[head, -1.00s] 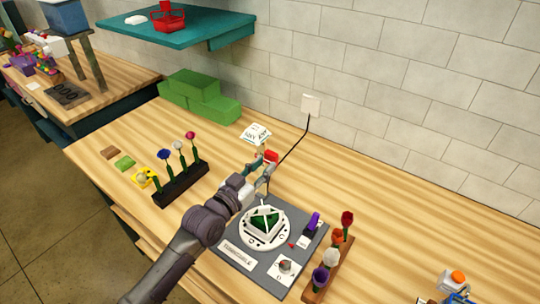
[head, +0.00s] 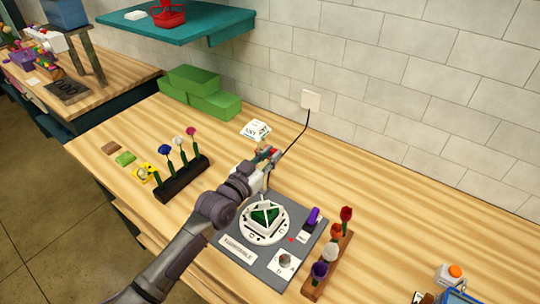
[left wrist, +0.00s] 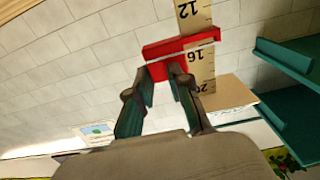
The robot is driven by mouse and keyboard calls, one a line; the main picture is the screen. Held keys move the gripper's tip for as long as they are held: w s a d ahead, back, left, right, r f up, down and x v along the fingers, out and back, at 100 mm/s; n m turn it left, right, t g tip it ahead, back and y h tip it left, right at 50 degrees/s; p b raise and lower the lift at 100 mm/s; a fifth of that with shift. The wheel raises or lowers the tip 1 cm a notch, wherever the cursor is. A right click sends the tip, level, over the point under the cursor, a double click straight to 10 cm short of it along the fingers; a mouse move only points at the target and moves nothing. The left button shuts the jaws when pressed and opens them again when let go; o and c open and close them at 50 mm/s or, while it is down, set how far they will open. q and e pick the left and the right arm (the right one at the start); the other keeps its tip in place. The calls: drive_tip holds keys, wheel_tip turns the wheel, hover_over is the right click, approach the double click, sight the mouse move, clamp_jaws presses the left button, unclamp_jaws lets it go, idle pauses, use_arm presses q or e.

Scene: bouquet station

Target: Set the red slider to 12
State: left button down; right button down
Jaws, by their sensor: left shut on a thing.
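The red slider (left wrist: 180,43) sits across a wooden scale (left wrist: 201,75) in the left wrist view. Its bar lies between the 12 and the 16, closer to the 16; a 20 shows farther along. My left gripper (left wrist: 162,76) has its two fingers at the slider's red block and is shut on it. In the head view my left gripper (head: 268,160) is at the small red slider (head: 272,152) beside the white sign, and the scale there is mostly hidden or too small to read. My right gripper is not in view.
A grey turntable station (head: 238,255) with a white disc stands just in front of my left arm. Flower racks stand left (head: 183,180) and right (head: 325,268). Green blocks (head: 203,93) lie by the wall. A black cord runs from the wall plate (head: 312,100) behind the gripper.

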use_arm(q)
wheel_tip(320, 180, down, 4)
drive_tip(key=b, duration=0.3)
drive_tip(key=shift+f+b, duration=0.25)
drive_tip(key=shift+b, duration=0.1)
drive_tip(key=shift+f, duration=0.1)
drive_tip(key=c, duration=1.4)
unclamp_jaws()
drive_tip(key=shift+o, duration=0.2)
drive_tip(key=v, duration=1.2)
